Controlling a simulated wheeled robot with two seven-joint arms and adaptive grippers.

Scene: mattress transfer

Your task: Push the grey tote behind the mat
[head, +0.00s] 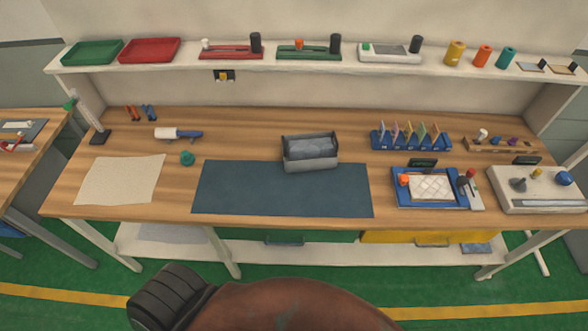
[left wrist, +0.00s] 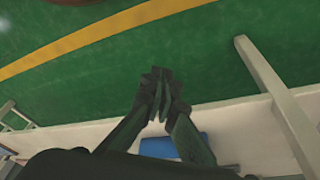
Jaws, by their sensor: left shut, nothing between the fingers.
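The grey tote (head: 310,153) stands upright on the wooden bench, at the back edge of the dark blue mat (head: 282,192), right of the mat's middle. Its front overlaps the mat's back edge in the picture, and it holds something grey. My left gripper (left wrist: 158,95) shows in the left wrist view only. Its fingers are together with nothing between them, over the green floor near a white shelf, away from the tote. My right gripper is not in any view.
Behind the tote is bare wood up to the wall (head: 250,93). A blue rack (head: 411,139) with several upright cards stands to the right. A blue tray (head: 430,189) lies beside the mat's right edge.

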